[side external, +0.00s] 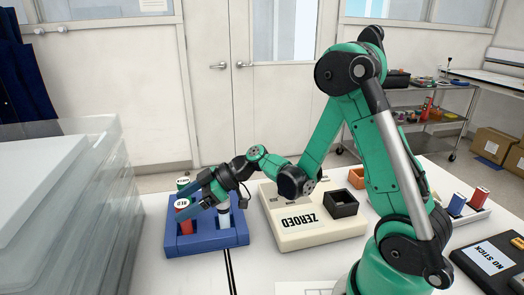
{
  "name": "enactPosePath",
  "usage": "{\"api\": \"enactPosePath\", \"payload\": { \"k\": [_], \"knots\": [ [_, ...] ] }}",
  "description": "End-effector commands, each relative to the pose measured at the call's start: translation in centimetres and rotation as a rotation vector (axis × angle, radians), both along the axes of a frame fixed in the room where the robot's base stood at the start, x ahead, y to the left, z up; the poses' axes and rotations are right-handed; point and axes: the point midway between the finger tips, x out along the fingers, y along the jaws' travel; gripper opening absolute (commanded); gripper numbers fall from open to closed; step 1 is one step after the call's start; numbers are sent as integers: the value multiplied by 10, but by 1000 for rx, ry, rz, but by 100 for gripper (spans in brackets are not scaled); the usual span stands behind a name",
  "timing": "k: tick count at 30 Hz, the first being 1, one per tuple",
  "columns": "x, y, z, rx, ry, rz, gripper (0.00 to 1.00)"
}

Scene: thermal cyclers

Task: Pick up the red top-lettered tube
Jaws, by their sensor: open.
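The red tube (184,217) with a white lettered top stands upright in the left part of a blue rack (205,241). My gripper (189,203) comes in from the right, low over the rack, with its fingers open. The fingers reach to the red tube's upper part, one on the far side and one on the near side. I cannot tell whether they touch it. A green-topped tube (183,182) stands just behind the red one, partly hidden by a finger. A pale tube (224,215) stands in the rack's right part, under my gripper.
A cream device marked ZEROED (306,221) with a black open box (342,204) on it stands right of the rack. Stacked clear containers (60,210) crowd the left. Another rack (468,213) holds red and blue tubes at the far right.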

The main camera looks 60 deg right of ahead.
Motion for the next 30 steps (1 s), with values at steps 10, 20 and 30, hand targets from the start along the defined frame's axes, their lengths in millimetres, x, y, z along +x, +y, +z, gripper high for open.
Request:
{"api": "enactPosePath", "payload": {
  "k": [10,20,30],
  "knots": [
    [7,8,-6,-1,1,0,77],
    [7,8,-6,-1,0,-1,0],
    [7,8,-5,-1,0,-1,0]
  ]
}}
